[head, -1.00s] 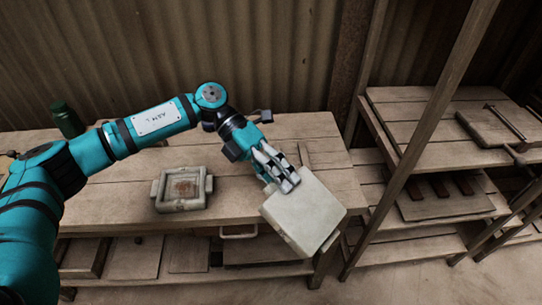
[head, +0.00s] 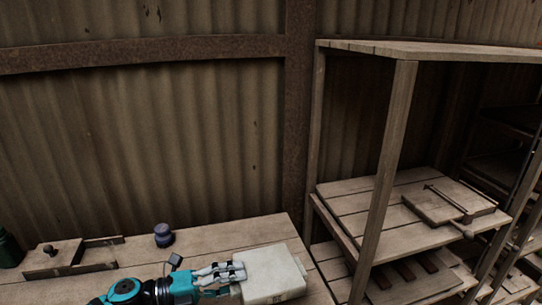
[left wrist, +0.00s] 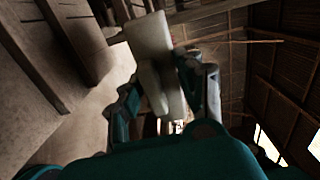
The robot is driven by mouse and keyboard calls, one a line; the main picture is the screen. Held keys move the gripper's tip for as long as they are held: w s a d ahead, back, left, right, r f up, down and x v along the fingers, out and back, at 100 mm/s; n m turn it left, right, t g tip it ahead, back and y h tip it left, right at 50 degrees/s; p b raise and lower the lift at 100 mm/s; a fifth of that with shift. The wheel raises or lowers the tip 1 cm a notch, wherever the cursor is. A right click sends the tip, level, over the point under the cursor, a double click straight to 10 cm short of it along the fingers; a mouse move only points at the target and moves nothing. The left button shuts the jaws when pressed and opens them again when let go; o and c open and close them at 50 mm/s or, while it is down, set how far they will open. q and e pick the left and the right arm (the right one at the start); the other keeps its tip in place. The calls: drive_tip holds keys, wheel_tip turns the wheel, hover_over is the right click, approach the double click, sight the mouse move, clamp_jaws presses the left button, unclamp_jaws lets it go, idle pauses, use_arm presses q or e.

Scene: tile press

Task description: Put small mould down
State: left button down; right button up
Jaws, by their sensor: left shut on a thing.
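My left gripper (head: 238,272) is shut on the edge of the small mould (head: 275,273), a pale, thick, squarish block, low in the head view. The mould is over or near the right end of the wooden table; I cannot tell whether it touches the top. In the left wrist view, the mould (left wrist: 150,42) sits between the fingers of the left gripper (left wrist: 168,88). Its lower side is hidden. My right gripper is not in view.
On the wooden table (head: 215,240) stand a dark round jar (head: 163,236), a wooden block with a knob (head: 55,255) and a green bottle (head: 9,248). A wooden rack (head: 375,200) stands at the right, with a board and rod (head: 450,205) on one shelf.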

use_arm(q)
drive_tip(key=s+d+f+n+t+y, duration=0.35)
drive_tip(key=s+n+t+y, duration=0.2)
drive_tip(key=s+t, duration=0.2)
drive_tip(key=s+a+r+n+t+y, duration=0.1)
drive_tip(key=s+a+n+t+y, duration=0.1)
drive_tip(key=s+a+n+y, duration=0.1)
drive_tip(key=s+a+r+n+t+y, duration=0.2)
drive_tip(key=s+a+n+y, duration=0.2)
drive_tip(key=a+y, duration=0.4)
drive_tip(key=shift+a+n, duration=0.6)
drive_tip(key=shift+n, duration=0.15)
drive_tip(key=shift+w+f, duration=0.1)
